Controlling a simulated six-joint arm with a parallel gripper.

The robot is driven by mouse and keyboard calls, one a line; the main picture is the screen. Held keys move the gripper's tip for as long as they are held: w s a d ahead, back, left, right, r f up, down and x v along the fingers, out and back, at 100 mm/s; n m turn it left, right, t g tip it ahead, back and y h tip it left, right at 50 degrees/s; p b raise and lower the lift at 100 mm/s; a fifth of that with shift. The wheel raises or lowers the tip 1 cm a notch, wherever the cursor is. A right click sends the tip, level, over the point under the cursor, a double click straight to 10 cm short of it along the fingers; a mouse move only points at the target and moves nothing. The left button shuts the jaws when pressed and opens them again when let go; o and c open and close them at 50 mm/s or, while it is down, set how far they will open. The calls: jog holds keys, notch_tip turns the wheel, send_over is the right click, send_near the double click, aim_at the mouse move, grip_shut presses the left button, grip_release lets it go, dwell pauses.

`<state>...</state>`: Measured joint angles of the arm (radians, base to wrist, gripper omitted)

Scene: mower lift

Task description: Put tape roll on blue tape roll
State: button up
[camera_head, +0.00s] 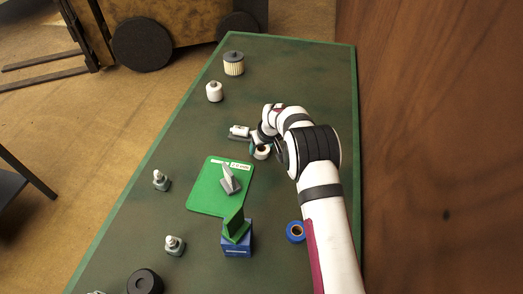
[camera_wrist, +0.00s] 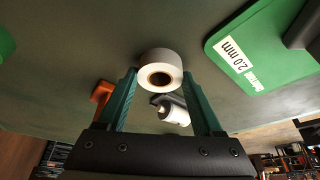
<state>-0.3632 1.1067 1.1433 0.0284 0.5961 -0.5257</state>
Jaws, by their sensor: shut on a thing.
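A white tape roll (camera_head: 262,153) with a brown core is between my gripper's fingertips, beside the green mat's far right corner. It also shows in the wrist view (camera_wrist: 163,56), where the two teal fingers press on its sides. My gripper (camera_head: 262,147) is shut on it in the head view, and the fingertips show in the wrist view (camera_wrist: 159,82). The blue tape roll (camera_head: 289,231) lies flat on the table near my arm, right of a blue box. It does not show in the wrist view. Whether the white roll touches the table is hard to tell.
A green mat (camera_head: 205,192) carries a grey wedge-like part (camera_head: 230,182). A blue box (camera_head: 237,246) with a green bracket on it stands left of the blue roll. A small white cylinder (camera_head: 239,131) lies just beyond my gripper. Bolt-like parts stand along the left.

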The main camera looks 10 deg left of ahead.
aim_at(264, 150)
jog(key=shift+c, duration=1.2)
jog(key=shift+r, duration=0.25)
jog(key=r, duration=0.4)
jog(key=shift+d+r, duration=0.1)
jog(key=shift+d, duration=0.25)
jog(key=s+d+r, duration=0.2)
jog(key=d+r, duration=0.4)
jog(key=d, duration=0.4)
jog(key=s+d+r+n+g+y, duration=0.1)
jog(key=s+d+n+g, duration=0.1)
jog(key=s+n, duration=0.65)
jog(key=s+d+r+n+g+y, duration=0.1)
jog(key=s+d+n+g, duration=0.2)
jog(key=s, duration=1)
jog(key=shift+n, duration=0.95)
jog(key=f, duration=0.6)
jog(key=s+f, duration=0.1)
jog(key=f, duration=0.3)
jog(key=shift+a, duration=0.15)
